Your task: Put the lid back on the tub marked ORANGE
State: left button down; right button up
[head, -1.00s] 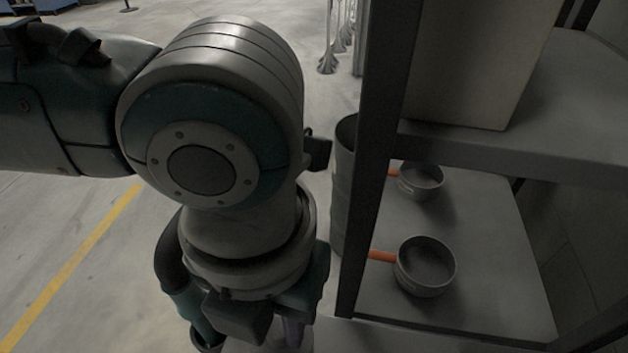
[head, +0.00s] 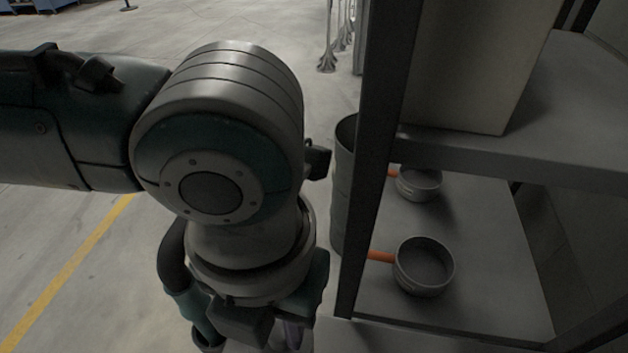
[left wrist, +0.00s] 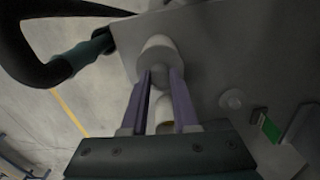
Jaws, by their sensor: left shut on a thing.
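My left gripper (left wrist: 160,76) is shut on a pale, round-ended piece (left wrist: 158,52), which sits between its two purple fingers in the left wrist view. I cannot tell whether this piece is the lid or its knob. A pale cream piece (left wrist: 164,112) also shows between the fingers, nearer the palm. No tub marked ORANGE can be made out in either view. My right gripper is not in view.
A grey flat surface (left wrist: 215,55) lies beyond the fingers, with a small pale knob (left wrist: 232,100) and a green label (left wrist: 270,128) at right. A dark rack post (head: 372,160) stands right of my arm. Two pans with orange handles, one nearer (head: 424,268), stand on its shelf.

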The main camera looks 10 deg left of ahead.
pick_arm(q)
jog(key=c, duration=0.6)
grip_release()
jog(key=shift+o, duration=0.4)
jog(key=o, duration=0.4)
notch_tip(320, 180, up, 7)
jog(key=p, duration=0.7)
jog(key=shift+r+p, duration=0.1)
jog(key=shift+p, duration=0.25)
